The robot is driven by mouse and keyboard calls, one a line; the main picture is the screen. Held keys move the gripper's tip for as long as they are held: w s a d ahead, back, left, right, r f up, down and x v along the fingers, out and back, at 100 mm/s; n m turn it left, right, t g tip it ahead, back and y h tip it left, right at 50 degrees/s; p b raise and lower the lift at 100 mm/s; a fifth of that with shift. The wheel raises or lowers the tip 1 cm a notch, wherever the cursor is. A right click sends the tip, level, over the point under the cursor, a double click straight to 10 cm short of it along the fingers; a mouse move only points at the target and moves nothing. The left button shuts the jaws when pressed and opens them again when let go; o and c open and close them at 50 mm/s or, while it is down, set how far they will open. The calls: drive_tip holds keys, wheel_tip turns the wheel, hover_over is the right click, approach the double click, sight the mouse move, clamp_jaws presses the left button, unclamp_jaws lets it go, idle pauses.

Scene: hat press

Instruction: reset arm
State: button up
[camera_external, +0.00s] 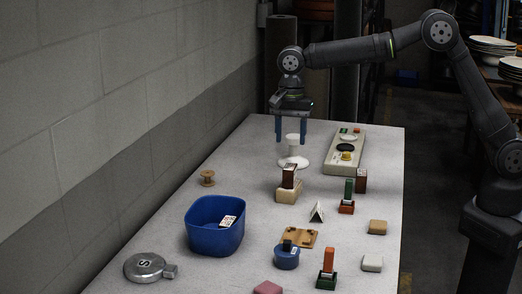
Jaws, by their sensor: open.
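My gripper (291,140) hangs pointing down over the far end of the table, with its two blue fingers apart and nothing seen held between them. A white stand (294,162) with a round base and upright post is on the table just below or behind the fingers. The top of the post shows between the fingertips. I cannot tell whether they touch it.
A long beige panel (335,164) with dark and yellow round parts lies right of the stand. A blue bin (213,234) holding a white card, a wooden spool (207,178), a grey round weight (144,266) and several small blocks occupy the nearer table. A wall runs along the left.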

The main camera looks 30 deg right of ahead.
sight(290, 166)
drive_tip(key=shift+r, duration=0.2)
drive_tip(key=shift+f, duration=0.1)
wheel_tip(290, 166, down, 12)
drive_tip(key=shift+f, duration=0.25)
drive_tip(key=shift+r, duration=2.05)
